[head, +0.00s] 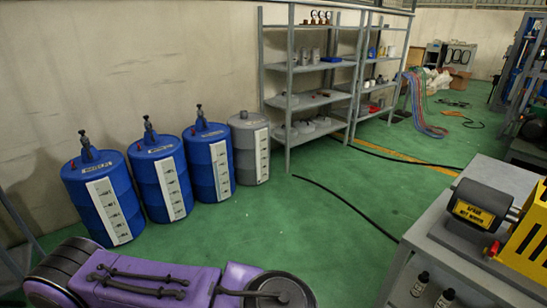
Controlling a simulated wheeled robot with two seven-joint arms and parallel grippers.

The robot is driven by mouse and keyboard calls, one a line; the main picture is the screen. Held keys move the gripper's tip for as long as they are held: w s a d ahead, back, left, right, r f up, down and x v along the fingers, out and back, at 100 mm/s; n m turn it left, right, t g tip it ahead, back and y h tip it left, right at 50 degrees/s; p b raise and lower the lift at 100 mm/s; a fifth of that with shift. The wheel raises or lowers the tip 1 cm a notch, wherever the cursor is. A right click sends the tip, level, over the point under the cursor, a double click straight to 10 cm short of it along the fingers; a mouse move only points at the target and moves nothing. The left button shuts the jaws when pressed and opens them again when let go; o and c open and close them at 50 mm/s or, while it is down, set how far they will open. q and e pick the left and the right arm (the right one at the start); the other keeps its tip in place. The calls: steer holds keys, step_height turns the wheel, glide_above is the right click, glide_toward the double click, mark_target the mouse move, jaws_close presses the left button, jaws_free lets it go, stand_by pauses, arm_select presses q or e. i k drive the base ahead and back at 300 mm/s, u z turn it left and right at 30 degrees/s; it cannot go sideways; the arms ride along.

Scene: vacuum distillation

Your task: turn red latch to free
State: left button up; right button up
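A small red part (492,248), which may be the red latch, sits at the right between a black cylinder (482,204) with a yellow label and a yellow housing (526,248). They are on a grey bench (428,236) at the right edge of the head view. The red part is too small to tell its shape or which way it is turned. The right side of the yellow housing is cut off by the frame. A purple link of my own arm crosses the bottom left. Neither of my grippers shows.
Blue drums (162,171) and a grey drum (250,150) stand along the left wall. Grey shelving (312,102) stands at the back. A black hose (345,203) lies on the green floor (300,225), which is otherwise mostly clear in the middle.

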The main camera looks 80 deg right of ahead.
mark_target(491, 251)
steer(key=z, duration=4.85)
steer(key=k, duration=1.05)
steer(key=z, duration=0.9)
steer(key=i, duration=1.25)
steer(key=u, duration=0.75)
